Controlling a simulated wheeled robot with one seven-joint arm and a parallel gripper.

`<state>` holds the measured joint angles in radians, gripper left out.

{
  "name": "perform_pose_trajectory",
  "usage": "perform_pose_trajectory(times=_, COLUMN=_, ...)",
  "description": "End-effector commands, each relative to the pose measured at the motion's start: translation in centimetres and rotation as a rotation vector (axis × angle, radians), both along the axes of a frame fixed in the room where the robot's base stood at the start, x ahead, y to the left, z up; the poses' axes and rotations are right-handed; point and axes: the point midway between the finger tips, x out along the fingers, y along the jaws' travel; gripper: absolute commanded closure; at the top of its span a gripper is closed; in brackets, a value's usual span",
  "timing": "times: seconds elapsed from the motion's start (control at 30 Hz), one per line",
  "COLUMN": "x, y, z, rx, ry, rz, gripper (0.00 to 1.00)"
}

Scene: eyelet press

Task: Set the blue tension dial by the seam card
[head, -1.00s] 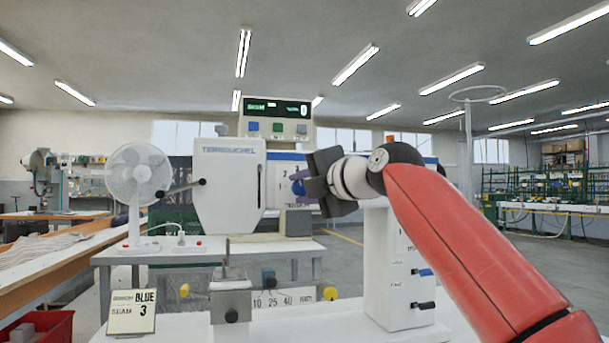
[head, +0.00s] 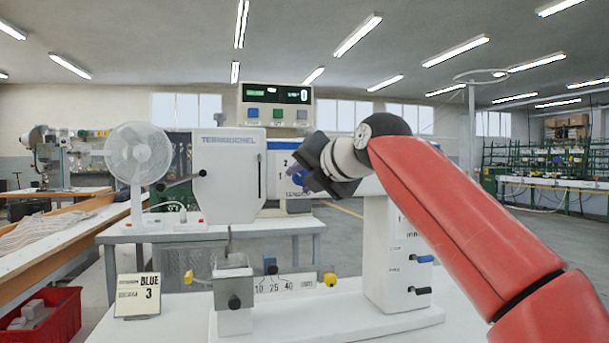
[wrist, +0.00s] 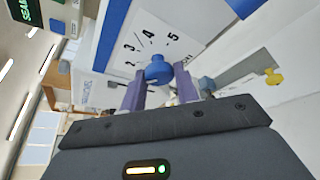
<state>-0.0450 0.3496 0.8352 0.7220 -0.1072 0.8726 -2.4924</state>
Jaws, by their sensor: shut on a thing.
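The blue tension dial (wrist: 158,70) is on a white plate with numbers; 2, 3, 4 and 5 are readable around it in the wrist view. My gripper (wrist: 160,88) is shut on the dial, with a purple finger on each side of it. In the head view my gripper (head: 300,178) is at the machine's front, rolled to a tilt, and mostly covers the dial. I cannot tell which number the dial points to. The seam card (head: 138,296) stands at the lower left and reads BLUE and SEAM 3.
The white press head (head: 228,175) is left of my gripper, with a display box (head: 276,105) on top reading 0. Below are a scale strip (head: 285,284) marked 10, 25, 40, a yellow knob (head: 330,280) and two levers on the column. A red bin (head: 45,318) is at the lower left.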

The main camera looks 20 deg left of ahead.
Motion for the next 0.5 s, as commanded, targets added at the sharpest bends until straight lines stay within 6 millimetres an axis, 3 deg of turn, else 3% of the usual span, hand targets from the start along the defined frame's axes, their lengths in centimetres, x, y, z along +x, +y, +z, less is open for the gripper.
perform_pose_trajectory(times=0.3, x=-0.02, y=0.11, z=-0.24, rx=-0.004, ry=0.005, rz=0.002, gripper=0.92)
perform_pose_trajectory(times=0.33, x=-0.02, y=0.1, z=-0.25, rx=-0.004, ry=0.005, rz=0.002, gripper=0.65)
perform_pose_trajectory(times=0.47, x=-0.01, y=0.08, z=-0.19, rx=-0.002, ry=0.004, rz=0.001, gripper=0.49)
perform_pose_trajectory(times=0.5, x=-0.01, y=0.07, z=-0.17, rx=-0.002, ry=0.004, rz=0.001, gripper=0.49)
